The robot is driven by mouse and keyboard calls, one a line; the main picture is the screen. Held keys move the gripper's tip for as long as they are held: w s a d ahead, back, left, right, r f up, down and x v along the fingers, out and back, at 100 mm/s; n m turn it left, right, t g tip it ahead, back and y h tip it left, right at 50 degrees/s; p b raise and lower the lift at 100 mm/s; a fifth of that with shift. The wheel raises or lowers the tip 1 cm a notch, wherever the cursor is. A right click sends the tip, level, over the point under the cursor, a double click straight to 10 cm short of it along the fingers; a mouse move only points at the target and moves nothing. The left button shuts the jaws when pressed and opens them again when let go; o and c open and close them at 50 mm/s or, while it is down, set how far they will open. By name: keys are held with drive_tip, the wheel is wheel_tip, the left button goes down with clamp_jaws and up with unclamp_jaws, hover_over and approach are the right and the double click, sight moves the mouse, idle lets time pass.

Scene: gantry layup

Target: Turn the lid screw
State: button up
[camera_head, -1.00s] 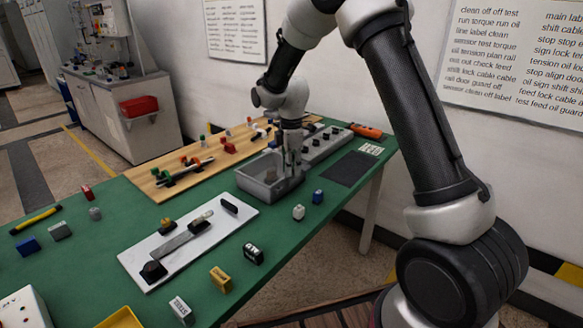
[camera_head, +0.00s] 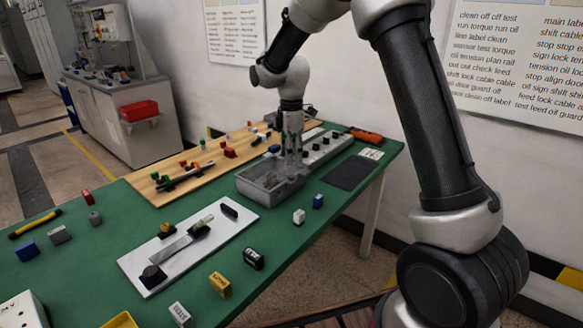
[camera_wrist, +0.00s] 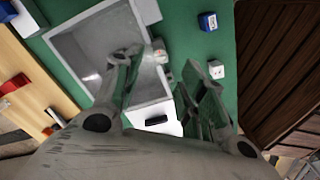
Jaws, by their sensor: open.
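The grey box (camera_head: 253,191) stands on the green table, its top open in the wrist view (camera_wrist: 73,47). My gripper (camera_head: 291,158) points down over the right part of this box in the head view. In the wrist view my gripper (camera_wrist: 165,76) has its two fingers wide apart, with nothing held between them. One finger overlaps the box and the other is over the green table beyond its edge. A small pale part (camera_wrist: 160,52) shows at the box edge between the fingers. I cannot make out a lid screw for certain.
A white plate (camera_head: 152,250) with a metal lever and dark knobs lies in front of the box. A wooden board (camera_head: 147,185) with coloured parts is behind it. A white block (camera_head: 299,216) and a blue block (camera_head: 318,201) stand to the right. A dark mat (camera_head: 347,175) lies flat.

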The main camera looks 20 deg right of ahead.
wheel_tip(320, 180, up, 5)
drive_tip(key=shift+r, duration=0.15)
idle(0.3)
drive_tip(key=s+d+r+m+t, duration=0.1)
drive_tip(key=s+d+r+m, duration=0.2)
drive_tip(key=s, duration=0.8)
drive_tip(key=s+d+r+m+t, duration=0.2)
drive_tip(key=s+d+m, duration=0.5)
drive_tip(key=s, duration=0.5)
drive_tip(key=s+d+r+m+t, duration=0.1)
drive_tip(key=s+d+r+m, duration=0.4)
drive_tip(key=s, duration=0.6)
drive_tip(key=m, duration=0.2)
drive_tip(key=shift+s+m, duration=0.25)
drive_tip(key=shift+m, duration=0.15)
